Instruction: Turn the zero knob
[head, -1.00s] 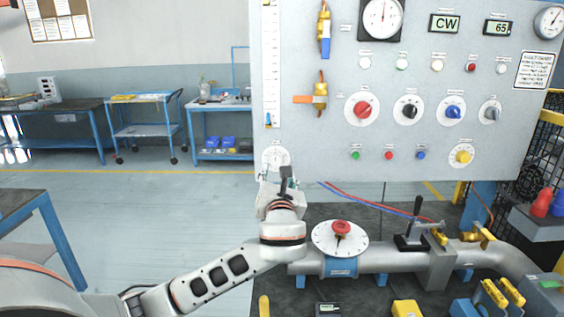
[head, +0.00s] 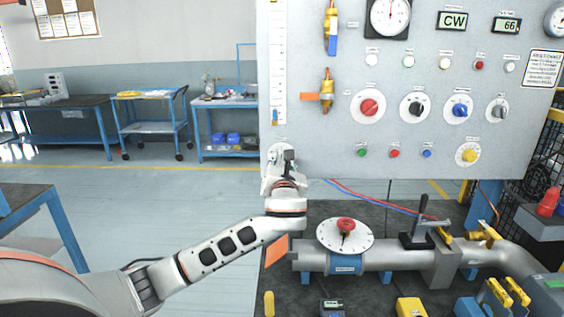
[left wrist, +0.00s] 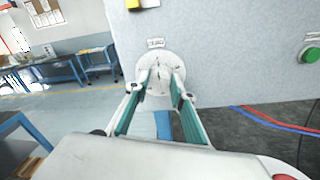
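A white round dial plate (left wrist: 160,62) sits at the lower left corner of the grey panel, with a small label above it that I cannot read. I take it for the zero knob's plate. In the head view only its edge (head: 277,147) shows behind my left gripper (head: 288,157). In the left wrist view my left gripper (left wrist: 161,84) has its two fingers apart, in front of the plate and to either side of its middle. I cannot tell whether the fingertips touch it. The knob itself is hard to make out. My right gripper is not in view.
The panel (head: 320,140) carries several other knobs, such as a red one (head: 369,106), and buttons. Below it a pipe (head: 390,256) with a red-knobbed dial (head: 346,226) lies close to my left arm. Open floor lies to the left.

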